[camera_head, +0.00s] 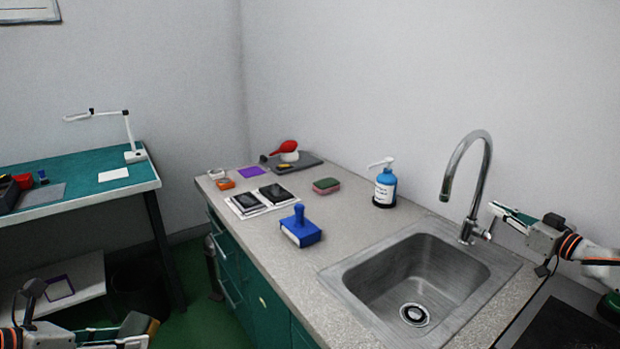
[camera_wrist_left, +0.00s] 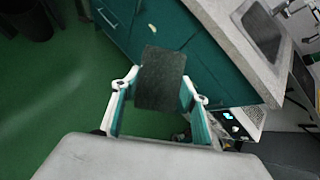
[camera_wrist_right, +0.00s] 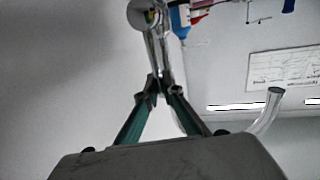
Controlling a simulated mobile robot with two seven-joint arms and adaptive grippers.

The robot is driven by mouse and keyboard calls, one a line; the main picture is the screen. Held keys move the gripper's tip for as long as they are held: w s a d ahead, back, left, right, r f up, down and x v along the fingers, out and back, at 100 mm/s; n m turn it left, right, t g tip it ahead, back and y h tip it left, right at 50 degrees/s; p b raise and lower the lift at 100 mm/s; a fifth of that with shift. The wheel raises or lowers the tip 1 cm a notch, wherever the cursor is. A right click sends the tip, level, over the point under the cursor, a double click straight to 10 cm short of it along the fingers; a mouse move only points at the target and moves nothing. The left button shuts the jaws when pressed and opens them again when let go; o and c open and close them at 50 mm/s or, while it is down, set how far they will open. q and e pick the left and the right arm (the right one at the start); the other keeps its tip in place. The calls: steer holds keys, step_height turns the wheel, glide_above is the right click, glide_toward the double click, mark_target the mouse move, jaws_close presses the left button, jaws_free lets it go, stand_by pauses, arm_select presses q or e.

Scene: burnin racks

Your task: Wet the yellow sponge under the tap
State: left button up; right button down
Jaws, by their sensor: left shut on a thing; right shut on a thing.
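The tap (camera_head: 483,165) is a curved chrome spout at the sink's back right. My right gripper (camera_head: 496,211) is shut at the tap's handle (camera_head: 485,234); the exact contact is hard to make out. I see no water under the spout.
The steel sink (camera_head: 365,267) is empty, with a drain at its bottom. On the counter (camera_head: 322,237) are a blue soap bottle (camera_head: 385,187), a pink and green sponge (camera_head: 326,186), a blue block with a knob (camera_head: 300,228) and black pads (camera_head: 276,193). A green-topped table (camera_head: 85,180) stands left.

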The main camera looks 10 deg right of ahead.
steer(key=shift+d, duration=0.1)
stand_by(0.3)
steer(key=c, duration=2.2)
jaws_free()
steer(key=shift+v, duration=6)
steer(key=shift+r, duration=0.1)
